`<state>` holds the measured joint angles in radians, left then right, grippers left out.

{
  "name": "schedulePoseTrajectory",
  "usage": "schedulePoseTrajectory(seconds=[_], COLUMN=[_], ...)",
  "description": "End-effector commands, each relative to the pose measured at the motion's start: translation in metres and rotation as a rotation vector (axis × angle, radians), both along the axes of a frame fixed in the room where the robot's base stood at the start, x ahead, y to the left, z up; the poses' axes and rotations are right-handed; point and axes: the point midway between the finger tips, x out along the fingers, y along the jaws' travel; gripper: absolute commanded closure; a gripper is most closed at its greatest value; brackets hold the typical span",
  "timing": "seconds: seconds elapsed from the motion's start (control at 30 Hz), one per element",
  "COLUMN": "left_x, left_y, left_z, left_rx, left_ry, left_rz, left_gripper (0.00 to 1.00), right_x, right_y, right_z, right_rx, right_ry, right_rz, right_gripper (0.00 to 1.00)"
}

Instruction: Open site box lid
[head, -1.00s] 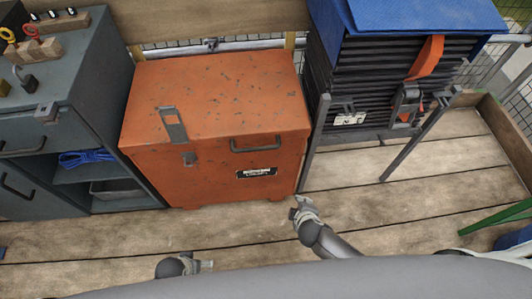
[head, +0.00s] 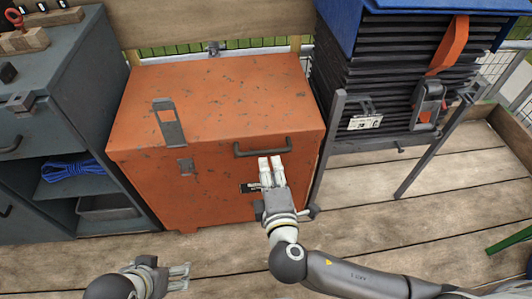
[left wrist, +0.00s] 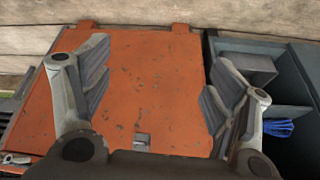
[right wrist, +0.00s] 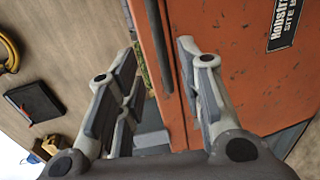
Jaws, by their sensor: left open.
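The orange site box (head: 215,195) stands on the plank floor with its lid (head: 225,90) down. A dark handle (head: 262,148) is on the lid's front edge. The hasp (head: 168,122) is flipped up, and its staple (head: 186,166) on the front is bare. My right gripper (head: 270,163) is just below the handle, in front of the label. In the right wrist view its fingers are apart, with the handle bar (right wrist: 158,45) showing between the tips; contact is unclear. My left gripper (head: 183,276) is open and empty, low in front of the box; its wrist view shows the box front (left wrist: 150,85).
A stack of dark tiles (head: 400,75) under a blue cover (head: 333,15) stands at the right, with a grey metal post (head: 335,130) close by. Floor in front is free.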

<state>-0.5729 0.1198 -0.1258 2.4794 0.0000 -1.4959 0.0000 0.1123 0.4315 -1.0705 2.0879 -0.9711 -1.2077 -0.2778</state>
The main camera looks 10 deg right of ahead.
Motion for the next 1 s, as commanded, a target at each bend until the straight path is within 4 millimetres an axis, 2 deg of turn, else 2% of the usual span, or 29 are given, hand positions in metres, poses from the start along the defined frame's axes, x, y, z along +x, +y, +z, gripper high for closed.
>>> schedulePoseTrajectory(seconds=[0.2, 0.4, 0.6, 0.9, 1.0], left_x=[0.039, 0.064, 0.075, 0.077, 0.077], left_y=[-0.012, -0.021, -0.025, -0.025, -0.025], left_z=[0.01, 0.023, 0.031, 0.033, 0.033], left_rx=[-0.038, -0.066, -0.08, -0.082, -0.082], left_ry=[-0.181, -0.312, -0.376, -0.388, -0.387], left_rz=[-0.015, -0.025, -0.03, -0.03, -0.03], left_gripper=[0.2, 0.2, 0.2, 0.2, 0.2], right_x=[0.041, 0.067, 0.079, 0.08, 0.08], right_y=[0.0, 0.0, 0.0, 0.0, 0.0], right_z=[-0.01, -0.016, -0.017, -0.017, -0.018], right_rx=[-0.002, -0.001, 0.001, 0.001, 0.001], right_ry=[-0.002, 0.0, 0.002, 0.002, 0.002], right_rz=[0.0, 0.0, 0.001, 0.001, 0.001], right_gripper=[0.66, 0.66, 0.66, 0.66, 0.77])
